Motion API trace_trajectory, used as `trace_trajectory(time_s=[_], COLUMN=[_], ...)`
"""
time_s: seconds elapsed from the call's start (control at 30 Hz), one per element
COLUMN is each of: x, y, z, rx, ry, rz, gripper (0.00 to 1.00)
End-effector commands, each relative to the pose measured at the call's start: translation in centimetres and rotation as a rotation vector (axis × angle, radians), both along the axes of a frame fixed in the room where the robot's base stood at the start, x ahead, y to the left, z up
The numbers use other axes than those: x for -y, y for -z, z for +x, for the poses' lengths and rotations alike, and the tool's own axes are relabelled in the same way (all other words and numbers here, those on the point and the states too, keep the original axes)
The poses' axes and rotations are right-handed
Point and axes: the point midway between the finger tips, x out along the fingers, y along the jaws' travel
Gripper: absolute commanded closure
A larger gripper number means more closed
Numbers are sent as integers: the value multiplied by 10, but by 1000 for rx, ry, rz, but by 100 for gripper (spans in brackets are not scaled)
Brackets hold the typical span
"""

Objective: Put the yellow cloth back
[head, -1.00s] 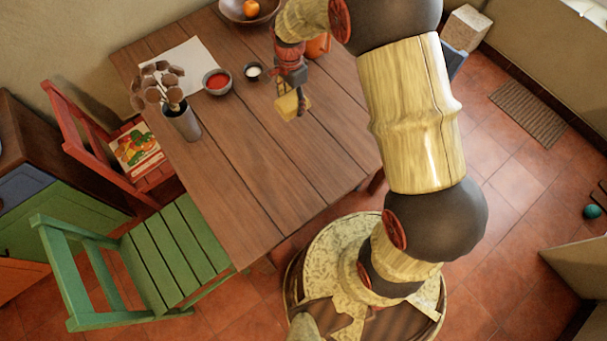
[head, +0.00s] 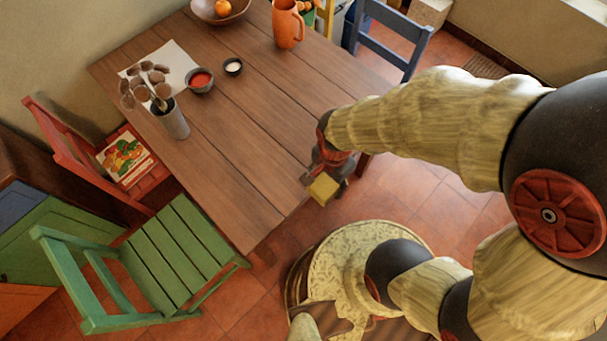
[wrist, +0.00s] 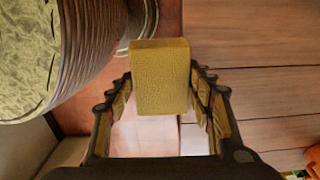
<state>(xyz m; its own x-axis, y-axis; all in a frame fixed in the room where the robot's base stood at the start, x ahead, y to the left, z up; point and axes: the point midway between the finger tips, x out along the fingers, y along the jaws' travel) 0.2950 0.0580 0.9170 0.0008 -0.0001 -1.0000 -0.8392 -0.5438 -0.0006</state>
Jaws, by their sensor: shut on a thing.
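The yellow cloth (head: 323,189) is a small, thick yellow block held in my gripper (head: 325,180). In the head view it hangs just off the near right edge of the wooden table, over the tiled floor and close to my base. In the wrist view the cloth (wrist: 160,76) sits between the two fingers of my gripper (wrist: 163,95), which are shut on it from both sides. Nothing else touches the cloth in view.

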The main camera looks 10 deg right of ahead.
Motion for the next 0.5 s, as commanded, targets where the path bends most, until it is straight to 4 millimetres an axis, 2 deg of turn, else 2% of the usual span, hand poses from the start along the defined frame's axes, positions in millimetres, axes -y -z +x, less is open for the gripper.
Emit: trace_trajectory(time_s=[0.07, 0.17, 0.5], x=[0, -5, -38], y=[4, 10, 45], z=[-3, 9, 75], rx=[-1, -1, -2], ry=[-6, -20, -21], rz=[-1, -1, 0], gripper=[72, 72, 72])
